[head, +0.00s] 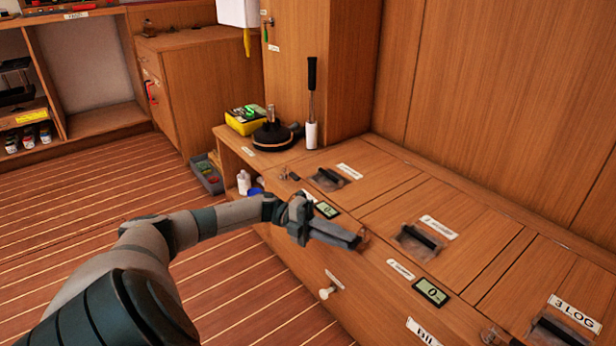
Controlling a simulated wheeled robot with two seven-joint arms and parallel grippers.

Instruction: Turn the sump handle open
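My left gripper (356,240) reaches in from the left, over the front edge of the wooden bench top. Its fingertips are at a small brownish fitting (364,237), mostly hidden behind them. I cannot tell whether they touch or hold it. Similar small fittings show on the bench front at the far end (285,172) and at the bottom right (490,336). No label that I can read says sump, so I cannot tell which one is the sump handle. My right gripper is not in view.
The bench top (385,200) has recessed black bars (423,237) in its lids and small displays (431,291) reading 0. A black round-based object (272,136), a yellow box (245,120) and a black-handled tool (311,100) stand at the far end. A white knob (327,293) projects below.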

